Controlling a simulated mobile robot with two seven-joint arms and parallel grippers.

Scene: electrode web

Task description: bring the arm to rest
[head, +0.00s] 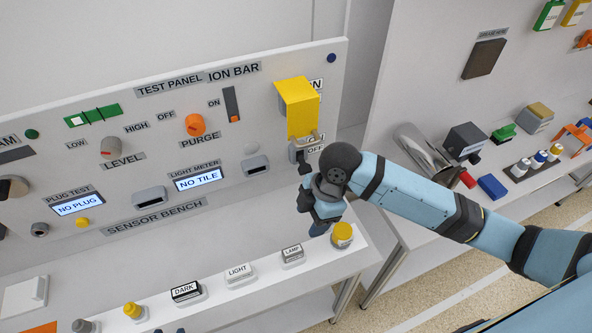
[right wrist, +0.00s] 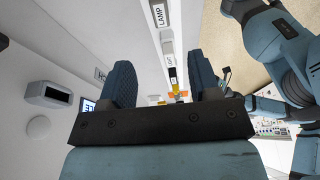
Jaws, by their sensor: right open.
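My right gripper (head: 311,213) is in front of the test panel (head: 250,130), low on its right side, above the white ledge (head: 218,298). In the right wrist view its two dark fingers (right wrist: 161,65) stand apart with nothing held between them. My light blue right arm reaches in from the right edge.
A yellow-topped button (head: 342,234) is close beside the gripper on the ledge. Tiles labelled LAMP (head: 292,255), LIGHT (head: 239,274) and DARK (head: 186,292) lie along it. A side bench (head: 425,225) with blocks and bottles is behind the arm. Patterned floor shows at lower right.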

